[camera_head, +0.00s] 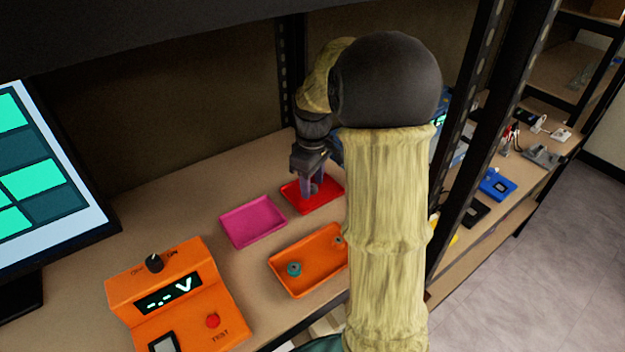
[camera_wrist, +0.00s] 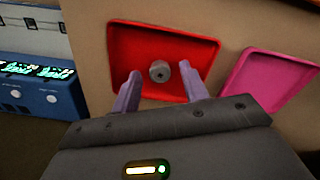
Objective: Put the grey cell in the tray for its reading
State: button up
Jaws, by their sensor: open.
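The grey cell (camera_wrist: 159,71), a small round disc with a dark centre mark, lies in the red tray (camera_wrist: 125,45). My gripper (camera_wrist: 160,74) is open, with one purple finger on each side of the cell and a gap to each. In the head view my gripper (camera_head: 312,188) points down over the red tray (camera_head: 330,192), and the cell is hidden there. The magenta tray (camera_head: 252,221) looks empty. The orange tray (camera_head: 283,288) holds a teal round cell (camera_head: 294,269) and a small greyish piece (camera_head: 338,240). The orange tester (camera_head: 185,305) shows "-.- V".
A monitor (camera_head: 45,180) with green and dark squares stands at the left. Dark shelf posts (camera_head: 465,150) rise to the right. A blue device with lit displays (camera_wrist: 40,88) is close to my gripper in the wrist view. Bare bench lies between the trays and the wall.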

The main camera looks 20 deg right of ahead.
aim_at(313, 186)
notch_tip(313, 186, up, 8)
jog(key=shift+f, duration=0.1)
dwell(0.4)
dwell(2.8)
